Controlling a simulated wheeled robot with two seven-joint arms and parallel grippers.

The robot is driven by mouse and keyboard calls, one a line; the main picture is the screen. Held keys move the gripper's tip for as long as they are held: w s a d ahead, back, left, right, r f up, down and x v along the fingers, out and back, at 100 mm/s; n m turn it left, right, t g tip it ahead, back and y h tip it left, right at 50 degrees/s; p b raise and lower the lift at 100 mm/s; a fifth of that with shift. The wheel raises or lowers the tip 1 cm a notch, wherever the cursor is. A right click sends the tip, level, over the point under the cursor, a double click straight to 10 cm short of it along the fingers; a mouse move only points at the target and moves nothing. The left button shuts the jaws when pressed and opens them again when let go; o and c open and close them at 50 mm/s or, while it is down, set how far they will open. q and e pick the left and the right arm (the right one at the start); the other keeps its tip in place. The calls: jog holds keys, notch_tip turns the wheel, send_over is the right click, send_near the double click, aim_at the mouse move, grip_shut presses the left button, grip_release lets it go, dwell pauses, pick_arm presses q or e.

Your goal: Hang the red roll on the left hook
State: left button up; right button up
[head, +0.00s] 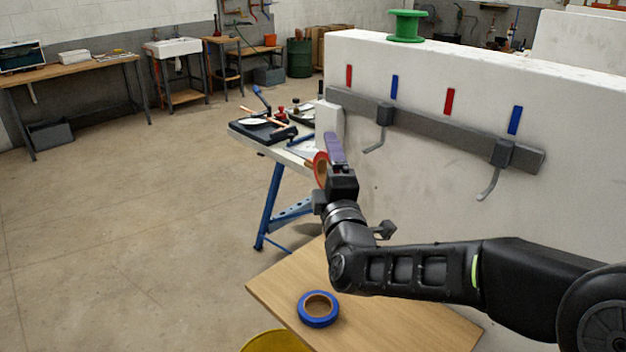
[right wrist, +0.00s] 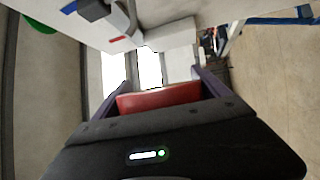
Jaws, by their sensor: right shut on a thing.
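The red roll (head: 320,170) is held in my right gripper (head: 333,150), upright in front of the white wall's left end. In the right wrist view the red roll (right wrist: 158,98) sits between the two fingers of the right gripper (right wrist: 160,92). The left hook (head: 378,130) hangs from the grey rail (head: 440,130), above and to the right of the gripper, and is empty and apart from the roll. The right hook (head: 492,170) on the same rail is also empty. My left gripper is not in view.
A blue roll (head: 318,309) lies on the wooden table (head: 400,310) below my right arm. A yellow object (head: 275,342) is at the bottom edge. A green spool (head: 407,26) stands on the white wall (head: 400,195). A workbench with tools (head: 264,131) stands behind at left. Open floor lies left.

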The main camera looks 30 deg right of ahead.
jog(key=shift+s+d+r+m+t+h, duration=0.15)
jog(key=shift+r+m+h, duration=0.1)
jog(key=shift+r, duration=0.15)
jog(key=shift+s+d+r+m+t+h, duration=0.1)
jog(key=shift+d+r+m+h, duration=0.05)
jog(key=shift+r+h, duration=0.2)
jog(key=shift+s+d+r+m+t+h, duration=0.1)
jog(key=shift+s+d+r+m+h, duration=0.1)
jog(key=shift+r, duration=0.2)
jog(key=shift+d, duration=0.15)
